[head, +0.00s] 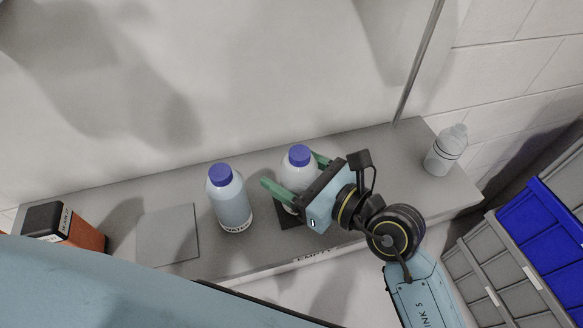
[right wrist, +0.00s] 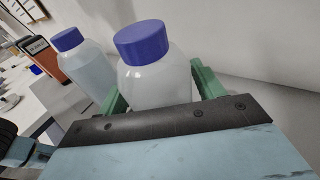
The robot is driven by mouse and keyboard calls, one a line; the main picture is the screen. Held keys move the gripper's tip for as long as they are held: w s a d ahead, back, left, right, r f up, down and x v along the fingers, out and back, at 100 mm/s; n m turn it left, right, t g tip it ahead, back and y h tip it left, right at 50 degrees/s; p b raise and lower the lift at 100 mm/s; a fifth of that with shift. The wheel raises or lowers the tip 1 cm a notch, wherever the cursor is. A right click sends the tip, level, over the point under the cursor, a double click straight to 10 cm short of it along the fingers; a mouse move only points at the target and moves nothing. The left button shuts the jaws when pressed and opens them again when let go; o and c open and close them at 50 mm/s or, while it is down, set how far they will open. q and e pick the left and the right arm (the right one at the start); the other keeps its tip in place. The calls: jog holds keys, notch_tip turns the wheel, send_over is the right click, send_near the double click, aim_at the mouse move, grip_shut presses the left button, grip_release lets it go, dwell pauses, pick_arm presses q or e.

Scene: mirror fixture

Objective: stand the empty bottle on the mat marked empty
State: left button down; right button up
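The clear, empty-looking bottle (head: 297,169) with a purple cap stands upright over a dark mat (head: 287,217), above partly covered lettering that seems to read EMPTY on the shelf's front edge. It also shows in the right wrist view (right wrist: 158,80). My right gripper (head: 291,168) is around this bottle, one green finger on each side. The fingers are spread wider than the bottle, and a gap shows beside it. The gripper body hides the bottle's base and part of the mat. My left gripper is not in view.
A second purple-capped bottle (head: 230,203), bluish and labelled, stands just left. A grey square mat (head: 168,236) is bare. An orange box with a black top (head: 66,228) stands far left, a translucent bottle (head: 446,150) far right. Blue and grey bins (head: 541,218) stand lower right.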

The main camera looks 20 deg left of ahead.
jog(key=shift+o, duration=0.5)
jog(key=shift+r, duration=0.1)
jog(key=shift+d, duration=0.15)
jog(key=b+v, duration=0.1)
jog(key=v, duration=1)
jog(key=shift+s+d, duration=0.2)
jog(key=shift+d, duration=0.1)
jog(key=shift+r, duration=0.1)
